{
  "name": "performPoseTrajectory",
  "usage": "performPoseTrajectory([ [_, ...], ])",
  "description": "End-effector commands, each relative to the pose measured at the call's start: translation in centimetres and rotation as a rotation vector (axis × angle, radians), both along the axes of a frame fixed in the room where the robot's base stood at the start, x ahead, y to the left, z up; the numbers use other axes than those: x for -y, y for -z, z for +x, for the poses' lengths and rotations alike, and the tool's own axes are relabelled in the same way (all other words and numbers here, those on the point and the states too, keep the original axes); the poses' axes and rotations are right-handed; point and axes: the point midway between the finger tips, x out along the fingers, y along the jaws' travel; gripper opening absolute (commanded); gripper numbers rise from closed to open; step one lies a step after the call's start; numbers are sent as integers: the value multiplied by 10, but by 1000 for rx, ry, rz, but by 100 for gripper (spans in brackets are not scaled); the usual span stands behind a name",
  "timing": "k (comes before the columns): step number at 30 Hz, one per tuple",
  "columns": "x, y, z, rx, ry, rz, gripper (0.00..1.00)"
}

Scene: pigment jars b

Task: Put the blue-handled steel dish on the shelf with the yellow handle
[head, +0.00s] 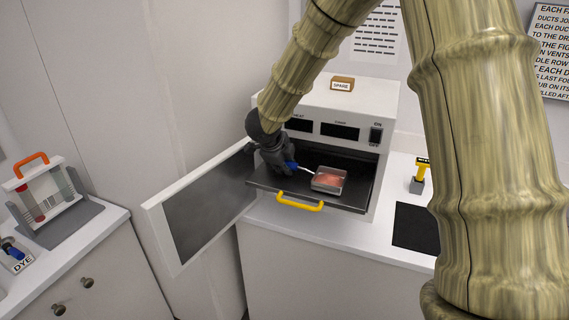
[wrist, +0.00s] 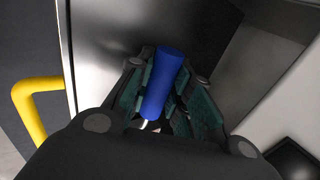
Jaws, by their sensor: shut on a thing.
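The steel dish (head: 329,180), with reddish contents, is over the dark pulled-out shelf (head: 262,180) of the white oven. I cannot tell whether it rests on the shelf or hovers just above it. The shelf has a yellow handle (head: 300,202) at its front edge, also in the wrist view (wrist: 36,105). My gripper (head: 287,166) is at the dish's left, shut on its blue handle (wrist: 163,84). In the wrist view the blue handle stands between the fingers (wrist: 160,95), and the dish itself is hidden.
The oven (head: 350,100) has its door (head: 205,205) swung open to the left. A SPARE block (head: 342,84) sits on top. A black mat (head: 414,226) and a yellow-topped stamp (head: 420,177) are on the counter at right. A rack with an orange handle (head: 32,163) stands at far left.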

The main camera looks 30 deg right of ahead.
Motion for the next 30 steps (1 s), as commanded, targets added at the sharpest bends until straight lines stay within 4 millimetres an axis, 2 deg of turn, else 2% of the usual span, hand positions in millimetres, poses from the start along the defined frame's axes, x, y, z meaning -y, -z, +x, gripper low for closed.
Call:
performPoseTrajectory([
  [29,0,6,0,0,0,0,0],
  [30,0,5,0,0,0,0,28],
])
